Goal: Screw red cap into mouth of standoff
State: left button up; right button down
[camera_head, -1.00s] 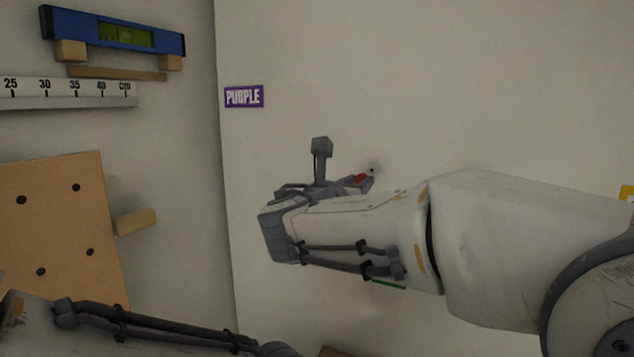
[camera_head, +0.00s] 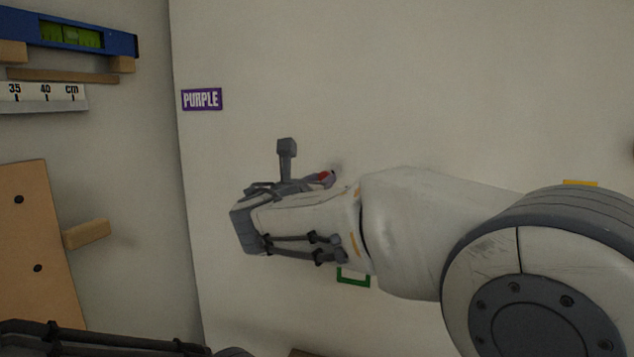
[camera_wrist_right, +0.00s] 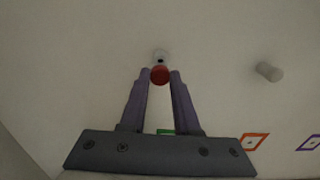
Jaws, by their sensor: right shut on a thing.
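A pale standoff (camera_wrist_right: 160,56) with a dark mouth sits on the wall just beyond the cap. The cap overlaps its lower edge in the picture, so I cannot tell whether they touch. In the head view my right gripper (camera_head: 327,180) is mostly hidden behind its own wrist. Part of my left arm shows at the lower left, but its gripper does not.
Another pale standoff (camera_wrist_right: 268,72) sticks out of the wall to the right. Green (camera_head: 353,277), orange (camera_wrist_right: 253,142) and purple (camera_wrist_right: 312,143) outlines mark the wall. A PURPLE label (camera_head: 202,99), blue level (camera_head: 70,33), ruler (camera_head: 45,97) and wooden board (camera_head: 35,250) are at left.

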jog(key=shift+x, duration=0.9)
dwell(1.3)
jog(key=shift+w+d, duration=0.25)
jog(key=shift+w, duration=0.45)
jog(key=c, duration=0.6)
grip_release()
jog(key=shift+o, duration=0.2)
jog(key=shift+s, duration=0.1)
jog(key=shift+s+a+b, duration=0.2)
jog(key=shift+s+b, duration=0.1)
jog(key=shift+b, duration=0.05)
jog(key=b+v, duration=0.3)
jog(key=v, duration=0.6)
jog(key=shift+s, duration=0.3)
